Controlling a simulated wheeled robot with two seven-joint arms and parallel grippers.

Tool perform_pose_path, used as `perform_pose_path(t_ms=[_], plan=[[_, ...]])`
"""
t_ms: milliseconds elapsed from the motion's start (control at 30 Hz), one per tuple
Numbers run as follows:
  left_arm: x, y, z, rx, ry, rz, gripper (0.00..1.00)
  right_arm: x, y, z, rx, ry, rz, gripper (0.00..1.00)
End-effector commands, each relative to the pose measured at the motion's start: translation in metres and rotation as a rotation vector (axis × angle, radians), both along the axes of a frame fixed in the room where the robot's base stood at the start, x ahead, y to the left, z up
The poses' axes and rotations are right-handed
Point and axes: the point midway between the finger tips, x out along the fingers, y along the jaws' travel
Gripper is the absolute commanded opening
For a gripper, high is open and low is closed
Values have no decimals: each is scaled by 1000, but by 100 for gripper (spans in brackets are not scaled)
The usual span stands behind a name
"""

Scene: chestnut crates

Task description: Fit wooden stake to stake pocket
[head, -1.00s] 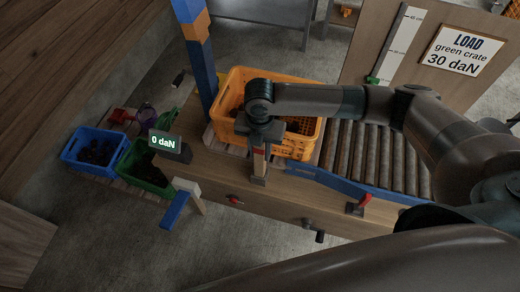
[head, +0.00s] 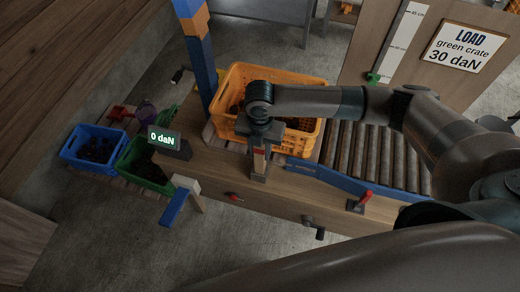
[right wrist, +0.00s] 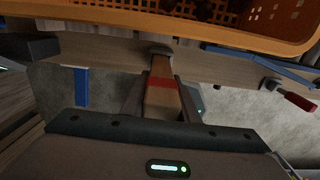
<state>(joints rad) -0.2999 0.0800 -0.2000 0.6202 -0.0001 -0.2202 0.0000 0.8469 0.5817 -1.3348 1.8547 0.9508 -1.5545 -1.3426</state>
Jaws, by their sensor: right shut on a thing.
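My right gripper (head: 261,148) is shut on the wooden stake (head: 259,161), a pale wooden bar with a red band. The stake hangs below the jaws at the front edge of the bench, in front of the orange crate. A small grey metal stake pocket (head: 259,173) is at the stake's lower end. In the right wrist view the stake (right wrist: 162,98) runs from between the fingers toward the grey pocket (right wrist: 160,50). I cannot tell how deep its end sits there. My left gripper is not in view.
The orange crate (head: 235,85) stands on the bench right behind the stake. A roller conveyor (head: 365,150) with a blue rail lies to the right. A display reading 0 daN (head: 165,139) stands left. Blue (head: 75,160) and green (head: 121,165) crates sit farther left.

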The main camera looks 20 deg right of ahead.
Motion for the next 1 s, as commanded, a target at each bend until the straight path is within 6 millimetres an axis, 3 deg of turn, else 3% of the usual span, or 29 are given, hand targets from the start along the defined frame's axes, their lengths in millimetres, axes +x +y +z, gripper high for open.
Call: perform_pose_path(t_ms=[733, 767, 833, 1000], plan=[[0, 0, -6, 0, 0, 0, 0, 0, 0, -16, 0, 0, 0, 1], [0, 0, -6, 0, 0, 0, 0, 0, 0, -16, 1, -1, 0, 30], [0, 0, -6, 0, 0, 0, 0, 0, 0, -15, 1, -1, 0, 46], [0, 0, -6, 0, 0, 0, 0, 0, 0, -15, 0, 0, 0, 49]])
